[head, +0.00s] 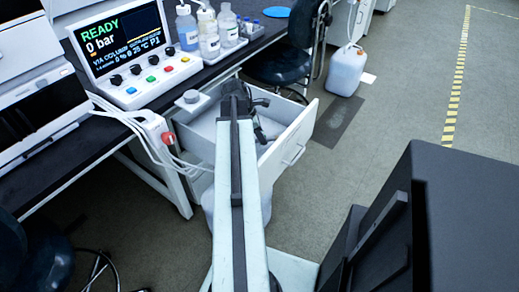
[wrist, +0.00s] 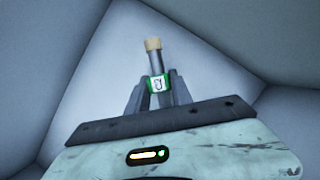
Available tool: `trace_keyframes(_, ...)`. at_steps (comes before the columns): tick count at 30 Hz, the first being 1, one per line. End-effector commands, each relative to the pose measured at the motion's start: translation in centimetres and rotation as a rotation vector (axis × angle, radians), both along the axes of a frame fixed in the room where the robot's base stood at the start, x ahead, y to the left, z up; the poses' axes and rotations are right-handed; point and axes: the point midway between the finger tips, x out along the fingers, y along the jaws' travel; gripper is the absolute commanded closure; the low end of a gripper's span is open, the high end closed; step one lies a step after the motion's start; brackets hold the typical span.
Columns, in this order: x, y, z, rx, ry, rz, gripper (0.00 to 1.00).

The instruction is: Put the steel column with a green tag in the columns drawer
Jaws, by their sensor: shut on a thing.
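The steel column (wrist: 155,60) shows in the wrist view, with a tan end cap and a green-edged tag (wrist: 159,84) bearing a dark mark. My gripper (wrist: 158,92) is shut on it, with a finger on each side near the tag. Pale drawer walls and floor surround the column in that view; whether it touches the floor I cannot tell. In the head view, the open white columns drawer (head: 296,140) stands out below the bench, and my gripper (head: 250,108) is over or inside it. The column is hidden there behind my arm.
A control unit with a READY screen (head: 122,40) stands on the black bench, with several bottles (head: 208,30) beside it. White cables hang left of the drawer. A black stool (head: 280,62) is behind the drawer, and a white jug (head: 346,70) stands on the floor.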

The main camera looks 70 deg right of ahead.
Motion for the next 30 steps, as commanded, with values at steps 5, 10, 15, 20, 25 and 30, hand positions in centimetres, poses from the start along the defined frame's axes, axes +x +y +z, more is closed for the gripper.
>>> trace_keyframes(5,0.0,0.0,-1.3,0.0,0.0,0.0,1.0)
trace_keyframes(10,0.0,0.0,-4.0,0.0,0.0,0.0,1.0)
trace_keyframes(15,0.0,0.0,-3.5,0.0,0.0,0.0,1.0)
trace_keyframes(20,0.0,0.0,-3.8,0.0,0.0,0.001,1.0)
trace_keyframes(25,0.0,0.0,-3.8,0.0,0.0,0.001,0.51)
trace_keyframes(30,0.0,0.0,-3.8,0.0,0.0,0.001,0.51)
